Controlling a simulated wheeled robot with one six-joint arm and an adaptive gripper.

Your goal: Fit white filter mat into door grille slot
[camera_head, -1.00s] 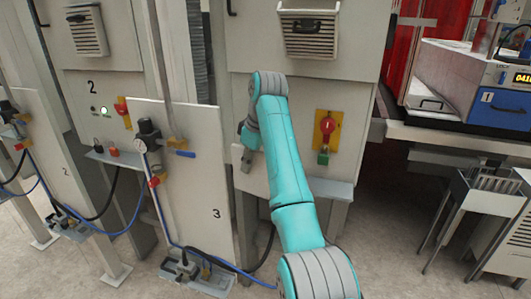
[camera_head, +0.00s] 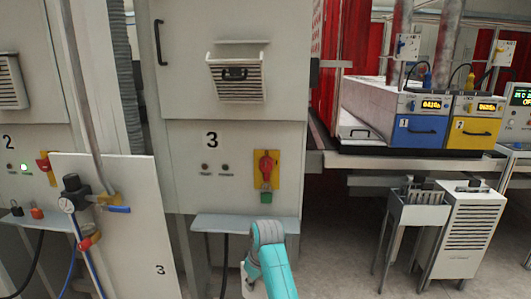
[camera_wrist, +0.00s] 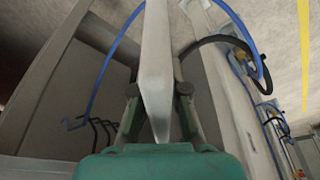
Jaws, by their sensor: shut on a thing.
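The white filter mat (camera_wrist: 155,60) is a pale, flat piece seen nearly edge-on in the wrist view. My gripper (camera_wrist: 157,92) is shut on it, one finger on each side. In the head view, my arm end is at the bottom, below and right of the door grille; the gripper's fingertips cannot be made out there. The door grille (camera_head: 238,88) is a white louvred piece with a black handle on the upper door of cabinet 3. Its top edge seems to lean out from the door. The inside of its slot cannot be seen clearly.
Below the grille, a red switch on a yellow plate (camera_head: 266,168) and a grey shelf (camera_head: 245,225) stick out from cabinet 3. A white panel (camera_head: 110,220) with a gauge and hoses stands at left. Blue (camera_head: 420,133) and yellow (camera_head: 475,133) units are at right.

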